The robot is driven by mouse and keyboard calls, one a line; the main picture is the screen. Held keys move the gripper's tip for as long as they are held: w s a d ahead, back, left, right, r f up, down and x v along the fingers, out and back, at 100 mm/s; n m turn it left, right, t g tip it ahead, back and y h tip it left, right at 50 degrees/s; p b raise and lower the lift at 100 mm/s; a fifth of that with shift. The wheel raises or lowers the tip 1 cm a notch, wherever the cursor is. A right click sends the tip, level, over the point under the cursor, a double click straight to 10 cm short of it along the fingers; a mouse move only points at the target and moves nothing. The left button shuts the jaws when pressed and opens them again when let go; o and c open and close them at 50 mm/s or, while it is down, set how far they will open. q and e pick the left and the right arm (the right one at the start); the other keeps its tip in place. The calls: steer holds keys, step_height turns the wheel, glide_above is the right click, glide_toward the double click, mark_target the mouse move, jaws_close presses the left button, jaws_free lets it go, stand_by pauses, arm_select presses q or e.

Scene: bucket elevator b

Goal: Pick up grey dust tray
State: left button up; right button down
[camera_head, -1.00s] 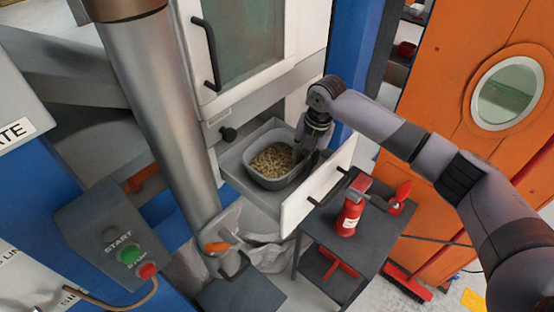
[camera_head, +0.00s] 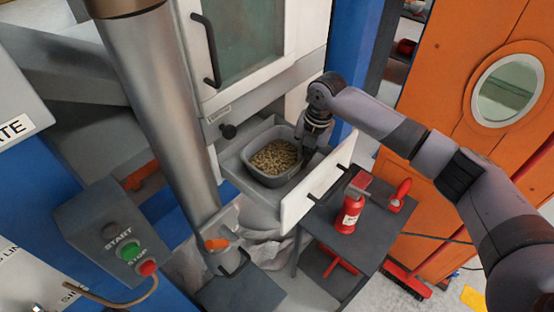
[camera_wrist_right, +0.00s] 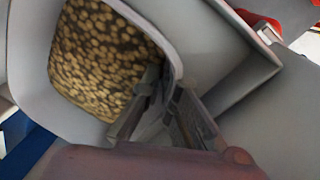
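The grey dust tray (camera_head: 262,180) is an open, rounded bin filled with tan pellets. It sits in the pulled-out drawer (camera_head: 232,164) below the glass-fronted cabinet. My right gripper (camera_head: 308,152) points down at the tray's right rim. In the right wrist view, the tray (camera_wrist_right: 30,88) fills the upper left. The gripper's fingers (camera_wrist_right: 168,115) stand apart there, one inside the tray and one outside, with the rim between them. Whether either finger touches the wall is unclear. My left gripper is not in view.
The drawer's white front panel (camera_head: 298,205) stands close to the right gripper. A start/stop box (camera_head: 100,232) is at lower left. A metal pipe (camera_head: 165,110) rises left of the drawer.

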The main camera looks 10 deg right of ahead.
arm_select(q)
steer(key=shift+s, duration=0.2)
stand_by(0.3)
arm_select(e)
steer(key=shift+r, duration=0.1)
steer(key=shift+w+r, duration=0.1)
steer(key=shift+r, duration=0.4)
step_height(320, 180, up, 10)
steer(key=b, duration=0.4)
arm_select(q)
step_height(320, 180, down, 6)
steer(key=b, duration=0.2)
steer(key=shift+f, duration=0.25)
arm_select(e)
steer(key=w+d, duration=1)
steer(key=d, duration=0.4)
steer(key=shift+w+d+r, duration=0.2)
steer(key=shift+w+r, duration=0.05)
steer(key=shift+r, duration=0.15)
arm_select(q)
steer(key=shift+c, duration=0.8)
